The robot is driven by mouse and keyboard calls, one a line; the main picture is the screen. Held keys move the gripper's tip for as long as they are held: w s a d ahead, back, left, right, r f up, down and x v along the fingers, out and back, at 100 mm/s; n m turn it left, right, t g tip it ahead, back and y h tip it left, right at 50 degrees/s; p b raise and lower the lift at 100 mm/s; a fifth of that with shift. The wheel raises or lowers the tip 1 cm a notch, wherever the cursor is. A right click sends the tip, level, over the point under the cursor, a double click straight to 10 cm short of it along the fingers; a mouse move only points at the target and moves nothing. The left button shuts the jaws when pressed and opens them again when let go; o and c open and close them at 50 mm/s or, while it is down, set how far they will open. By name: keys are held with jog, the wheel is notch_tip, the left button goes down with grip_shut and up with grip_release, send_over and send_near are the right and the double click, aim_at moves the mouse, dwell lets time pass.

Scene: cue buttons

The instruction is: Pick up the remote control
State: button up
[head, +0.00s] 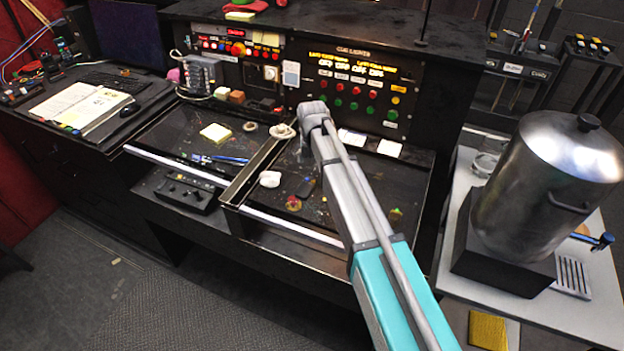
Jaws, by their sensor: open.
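A dark, slim object that looks like the remote control (306,187) lies in the right-hand open tray (262,209) of the black console, left of my arm. It is small and its buttons cannot be made out. My arm reaches from the lower right up over this tray and ends in a grey joint in front of the button panel. No gripper fingers can be made out there. The arm hides part of the tray's right side.
The tray also holds a crumpled white item (270,179) and a small reddish item (293,203). A black knobbed box (186,190) sits below the left tray. A large metal urn (552,190) stands at right.

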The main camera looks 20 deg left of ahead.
aim_at(312, 178)
jog(key=shift+f, duration=0.1)
jog(key=f+b, duration=0.3)
jog(key=shift+s+f, duration=0.15)
jog(key=shift+s, duration=0.15)
jog(key=shift+f+b, duration=0.9)
jog(key=shift+b, duration=0.25)
jog(key=shift+d, duration=0.1)
jog(key=c, duration=1.3)
jog(key=shift+r, duration=0.2)
